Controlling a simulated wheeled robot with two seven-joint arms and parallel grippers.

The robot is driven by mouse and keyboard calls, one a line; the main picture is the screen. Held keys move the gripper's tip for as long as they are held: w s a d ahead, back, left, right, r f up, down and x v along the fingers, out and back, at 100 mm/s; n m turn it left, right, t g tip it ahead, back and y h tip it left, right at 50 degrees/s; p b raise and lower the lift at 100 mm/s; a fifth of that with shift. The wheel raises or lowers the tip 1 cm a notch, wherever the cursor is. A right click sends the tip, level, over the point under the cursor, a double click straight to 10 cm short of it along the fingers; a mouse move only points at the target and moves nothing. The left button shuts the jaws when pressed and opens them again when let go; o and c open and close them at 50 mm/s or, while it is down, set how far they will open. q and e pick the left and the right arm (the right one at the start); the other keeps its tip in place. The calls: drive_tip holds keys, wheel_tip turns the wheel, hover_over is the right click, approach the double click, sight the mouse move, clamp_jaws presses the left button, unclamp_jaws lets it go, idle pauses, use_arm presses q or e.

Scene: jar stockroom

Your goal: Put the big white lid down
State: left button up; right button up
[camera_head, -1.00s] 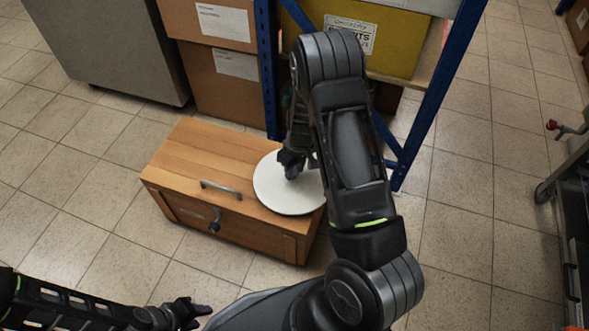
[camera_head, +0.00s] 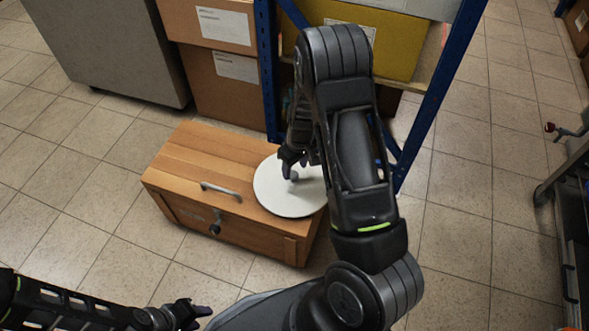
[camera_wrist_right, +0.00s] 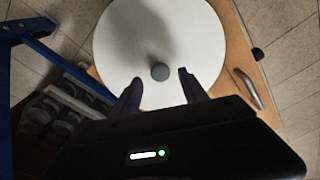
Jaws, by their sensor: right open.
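The big white lid (camera_head: 277,196) lies flat on top of the wooden chest (camera_head: 190,160), at its right end. It fills much of the right wrist view (camera_wrist_right: 120,45), with its grey knob (camera_wrist_right: 160,71) near the fingertips. My right gripper (camera_wrist_right: 158,80) is open, its two fingers apart on either side of the knob and not touching it. In the head view my right gripper (camera_head: 291,165) is just above the lid, and my arm hides part of the lid's right side. My left gripper (camera_head: 200,314) is low at the bottom, away from the lid; its fingers are too small to judge.
A blue shelf frame (camera_head: 428,100) with boxes stands behind the chest. A grey cabinet (camera_head: 110,50) is at the back left. A dark cart (camera_head: 572,200) stands at the right edge. The tiled floor left of the chest is clear.

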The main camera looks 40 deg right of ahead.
wheel_tip(320, 180, up, 9)
drive_tip(key=s+p, duration=0.1)
drive_tip(key=p, duration=0.1)
drive_tip(key=shift+s+f, duration=0.1)
idle(0.6)
drive_tip(key=s+a+f+m+y, duration=0.1)
drive_tip(key=s+a+f, duration=0.4)
drive_tip(key=a, duration=0.3)
drive_tip(key=s+a+f, duration=0.4)
drive_tip(key=a+f, duration=0.2)
drive_tip(key=a, duration=0.2)
drive_tip(key=s+a+m+y, duration=0.1)
drive_tip(key=s+a+y, duration=0.2)
drive_tip(key=s+a, duration=0.7)
drive_tip(key=a, duration=0.3)
drive_tip(key=shift+a+f+m+g, duration=0.3)
drive_tip(key=shift+a+f+m, duration=0.1)
drive_tip(key=shift+r, duration=0.1)
